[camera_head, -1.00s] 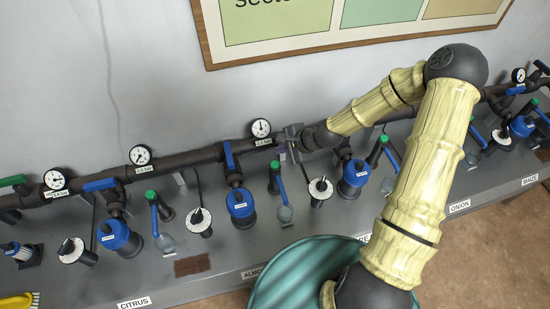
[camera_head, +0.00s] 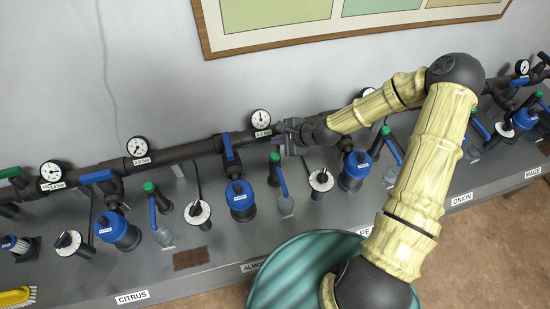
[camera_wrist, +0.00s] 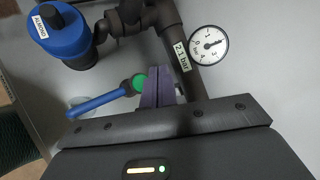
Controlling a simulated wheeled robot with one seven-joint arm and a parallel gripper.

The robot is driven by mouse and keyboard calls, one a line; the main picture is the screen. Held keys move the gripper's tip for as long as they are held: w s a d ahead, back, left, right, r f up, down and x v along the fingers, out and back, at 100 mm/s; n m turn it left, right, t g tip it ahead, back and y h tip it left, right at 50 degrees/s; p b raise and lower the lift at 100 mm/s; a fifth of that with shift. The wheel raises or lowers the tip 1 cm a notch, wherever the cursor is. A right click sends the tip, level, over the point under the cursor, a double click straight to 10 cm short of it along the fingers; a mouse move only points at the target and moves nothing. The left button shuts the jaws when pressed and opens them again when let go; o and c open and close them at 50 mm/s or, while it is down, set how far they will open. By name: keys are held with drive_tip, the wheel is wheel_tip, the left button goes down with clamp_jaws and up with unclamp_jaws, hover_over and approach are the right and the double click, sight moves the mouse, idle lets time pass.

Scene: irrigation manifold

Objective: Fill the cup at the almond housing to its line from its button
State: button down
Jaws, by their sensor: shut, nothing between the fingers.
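The almond housing is the blue canister (camera_head: 240,200) behind the ALMOND bench label; it also shows in the wrist view (camera_wrist: 60,36) with its ALMOND tag. To its right stands a green-topped post, its button (camera_head: 274,157), with a blue spout arm (camera_head: 281,181) slanting down. The green button (camera_wrist: 138,82) shows in the wrist view. A small clear cup (camera_head: 285,206) sits below the spout; its line and water level are too small to read. My gripper (camera_head: 279,140) is shut and empty. In the wrist view its purple fingers (camera_wrist: 158,88) are right beside the button; contact cannot be told.
A dark pipe (camera_head: 185,153) with gauges runs along the wall above. The nearby gauge (camera_wrist: 208,46) has a 2.1 bar tag. A black-and-white dial (camera_head: 321,179) stands right of the cup, another (camera_head: 198,213) left of the housing. Similar stations line the grey bench.

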sight(278, 157)
drive_tip(key=shift+f+b, duration=1.55)
drive_tip(key=shift+f, duration=1.05)
drive_tip(key=shift+f, duration=0.4)
drive_tip(key=shift+f+b, duration=0.5)
drive_tip(key=shift+f, duration=0.1)
idle(0.6)
drive_tip(key=shift+r, duration=0.1)
drive_tip(key=shift+r+p, duration=0.85)
drive_tip(key=shift+r, duration=0.1)
drive_tip(key=shift+r+p, duration=2)
drive_tip(key=shift+r, duration=0.5)
